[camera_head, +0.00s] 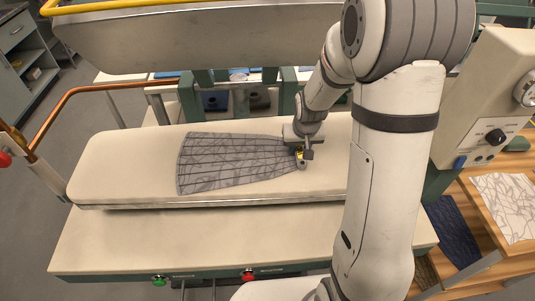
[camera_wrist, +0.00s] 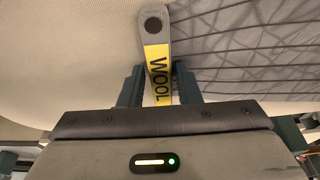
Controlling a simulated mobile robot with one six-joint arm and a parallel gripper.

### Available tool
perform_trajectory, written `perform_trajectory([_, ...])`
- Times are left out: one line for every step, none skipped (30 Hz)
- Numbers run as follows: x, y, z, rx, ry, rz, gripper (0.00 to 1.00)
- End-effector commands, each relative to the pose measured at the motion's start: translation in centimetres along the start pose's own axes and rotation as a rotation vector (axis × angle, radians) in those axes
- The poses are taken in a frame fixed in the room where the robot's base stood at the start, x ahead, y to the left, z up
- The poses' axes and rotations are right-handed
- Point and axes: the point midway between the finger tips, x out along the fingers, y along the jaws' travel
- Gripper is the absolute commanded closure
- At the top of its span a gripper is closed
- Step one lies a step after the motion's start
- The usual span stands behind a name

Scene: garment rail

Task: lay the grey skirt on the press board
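The grey skirt (camera_head: 235,165) lies spread flat on the padded press board (camera_head: 120,170), its wide end to the left and its narrow end to the right. It also shows in the wrist view (camera_wrist: 250,45). A tab (camera_wrist: 155,58) with a yellow band reading WOOL and a grey rounded end sticks out at the narrow end. My gripper (camera_head: 300,152) is low over the board at this tab. In the wrist view my gripper's fingers (camera_wrist: 160,78) stand apart on either side of the tab, with narrow gaps beside it. Whether a finger touches it is hard to tell.
The raised upper press (camera_head: 190,40) with a yellow bar hangs over the back of the board. A copper-coloured rail (camera_head: 75,100) runs at the left. A control box (camera_head: 488,110) stands at the right, beside folded cloths (camera_head: 450,230). The board's left end is bare.

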Motion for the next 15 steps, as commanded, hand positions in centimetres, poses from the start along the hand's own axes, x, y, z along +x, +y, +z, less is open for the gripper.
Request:
perform_trajectory([0.01, 0.01, 0.01, 0.000, 0.000, 0.000, 0.74])
perform_trajectory([0.01, 0.01, 0.01, 0.000, 0.000, 0.000, 0.76])
perform_trajectory([0.01, 0.02, 0.01, 0.000, 0.000, 0.000, 0.80])
perform_trajectory([0.01, 0.02, 0.01, 0.000, 0.000, 0.000, 0.82])
perform_trajectory([0.01, 0.02, 0.01, 0.000, 0.000, 0.000, 0.85])
perform_trajectory([0.01, 0.03, 0.01, 0.000, 0.000, 0.000, 0.88])
perform_trajectory([0.01, 0.03, 0.01, 0.001, 0.000, 0.000, 0.90])
perform_trajectory([0.01, 0.03, 0.01, 0.001, 0.000, 0.000, 0.93])
perform_trajectory([0.01, 0.03, 0.01, 0.001, 0.000, 0.000, 0.96])
perform_trajectory([0.01, 0.03, 0.01, 0.001, 0.000, 0.000, 0.99])
perform_trajectory([0.01, 0.04, 0.01, 0.001, 0.000, 0.000, 1.00])
perform_trajectory([0.01, 0.04, 0.01, 0.001, 0.000, 0.000, 1.00])
perform_trajectory([-0.01, 0.04, -0.01, 0.001, 0.000, 0.000, 1.00])
perform_trajectory([-0.01, 0.05, -0.01, 0.001, 0.000, 0.000, 1.00])
perform_trajectory([-0.01, 0.05, -0.01, 0.001, 0.000, 0.000, 1.00])
